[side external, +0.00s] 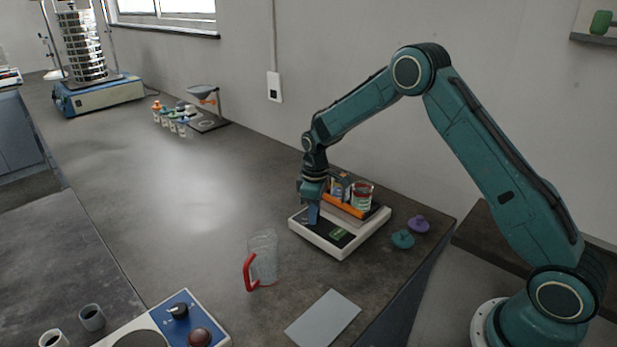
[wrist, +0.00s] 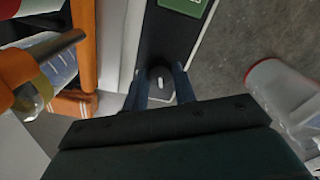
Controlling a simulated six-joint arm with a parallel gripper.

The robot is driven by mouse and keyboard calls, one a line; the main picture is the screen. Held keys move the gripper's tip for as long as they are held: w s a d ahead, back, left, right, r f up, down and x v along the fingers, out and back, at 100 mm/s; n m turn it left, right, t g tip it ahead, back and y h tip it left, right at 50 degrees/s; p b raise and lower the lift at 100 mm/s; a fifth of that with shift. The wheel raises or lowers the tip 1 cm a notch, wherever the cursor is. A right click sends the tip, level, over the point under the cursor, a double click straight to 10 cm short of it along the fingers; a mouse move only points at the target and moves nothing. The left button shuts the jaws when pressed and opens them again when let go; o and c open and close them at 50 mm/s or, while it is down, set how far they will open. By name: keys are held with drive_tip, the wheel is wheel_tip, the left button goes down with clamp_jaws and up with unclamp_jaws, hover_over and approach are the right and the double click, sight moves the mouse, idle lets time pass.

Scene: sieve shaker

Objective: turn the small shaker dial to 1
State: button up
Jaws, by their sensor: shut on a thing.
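The small shaker (side external: 334,249) is a low white unit with a black front panel and a green display (side external: 339,233), which also shows in the wrist view (wrist: 186,5). My gripper (side external: 312,219) points down at the left end of that panel. In the wrist view my gripper (wrist: 158,88) has its blue fingers on either side of the dark dial (wrist: 160,72), shut on it. A short white mark shows on the dial. The dial is hidden behind the fingers in the side view, and I cannot read any numbers around it.
An orange rack (side external: 345,208) with jars stands on the shaker's back part. A clear jug (side external: 263,258) with a red handle stands close to its left. Teal (side external: 402,239) and purple (side external: 418,224) knobbed pieces lie to its right. A blue-fronted device (side external: 185,317) stands front left.

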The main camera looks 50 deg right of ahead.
idle(0.4)
drive_tip(key=o, duration=1)
drive_tip(key=shift+r, duration=0.1)
wheel_tip(320, 180, up, 14)
idle(0.5)
